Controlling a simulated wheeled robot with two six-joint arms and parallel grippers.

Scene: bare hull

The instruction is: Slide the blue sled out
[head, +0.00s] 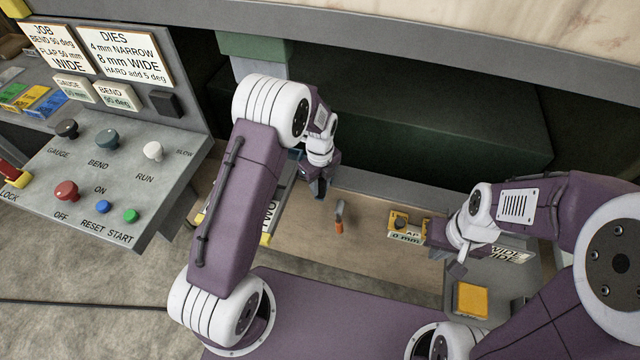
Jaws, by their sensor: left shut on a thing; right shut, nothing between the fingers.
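My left gripper (319,187) reaches down over the wooden bench from the left, beside the front edge of the dark opening. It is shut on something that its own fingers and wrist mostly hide. A small blue part (296,154) shows just left of the wrist; I take it to be the blue sled, but its full shape is hidden. My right gripper (432,234) is shut and empty, close to the right end of a yellow block (399,221) with a label. I cannot tell whether it touches the block.
An orange-handled tool (339,222) lies on the bench (364,222) between the grippers. A yellow-edged plate (268,225) stands beside my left arm. A grey box (489,281) with a yellow pad is at the right. A control panel (120,165) with knobs stands left.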

